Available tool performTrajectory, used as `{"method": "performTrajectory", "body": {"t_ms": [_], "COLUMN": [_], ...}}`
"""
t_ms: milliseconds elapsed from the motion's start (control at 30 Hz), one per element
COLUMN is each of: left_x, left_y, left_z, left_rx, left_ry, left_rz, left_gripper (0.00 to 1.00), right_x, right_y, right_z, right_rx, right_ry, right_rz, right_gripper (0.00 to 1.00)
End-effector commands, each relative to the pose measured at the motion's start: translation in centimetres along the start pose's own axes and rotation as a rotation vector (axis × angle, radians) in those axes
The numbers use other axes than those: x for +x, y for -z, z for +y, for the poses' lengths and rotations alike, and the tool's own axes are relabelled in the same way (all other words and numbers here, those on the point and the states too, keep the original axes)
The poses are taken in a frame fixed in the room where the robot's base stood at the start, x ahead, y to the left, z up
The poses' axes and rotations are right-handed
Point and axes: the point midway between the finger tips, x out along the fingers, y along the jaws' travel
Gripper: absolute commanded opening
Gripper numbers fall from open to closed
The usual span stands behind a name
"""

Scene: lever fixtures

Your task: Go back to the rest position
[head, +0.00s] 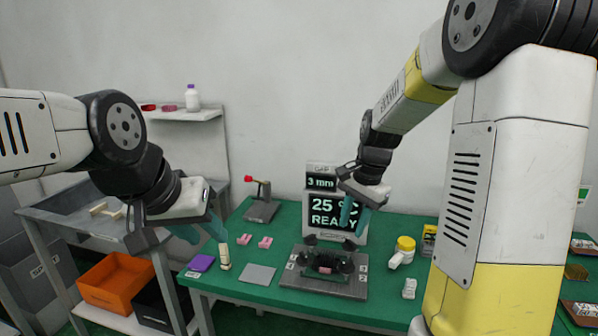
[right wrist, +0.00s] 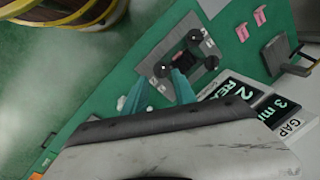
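My left gripper (head: 198,231) is at the left of the head view, its teal fingers spread and nothing seen between them.
An orange bin (head: 117,282) stands below left. A wall shelf (head: 185,115) is behind.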

Motion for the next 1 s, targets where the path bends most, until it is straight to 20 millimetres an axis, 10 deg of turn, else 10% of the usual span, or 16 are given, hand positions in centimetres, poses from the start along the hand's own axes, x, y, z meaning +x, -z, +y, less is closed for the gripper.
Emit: {"method": "performTrajectory", "body": {"t_ms": [400, 1000], "left_x": [0.0, 0.0], "left_y": [0.0, 0.0], "left_z": [0.0, 0.0], "left_rx": [0.0, 0.0], "left_ry": [0.0, 0.0], "left_rz": [0.0, 0.0], "left_gripper": [0.36, 0.36], "right_x": [-11.1, -12.7], "right_y": [-9.8, -14.0], "right_z": [6.8, 10.6], "right_rx": [-0.59, -0.879], "right_ry": [0.231, 0.218], "right_rz": [0.202, 0.381], "right_gripper": [0.33, 0.33]}}
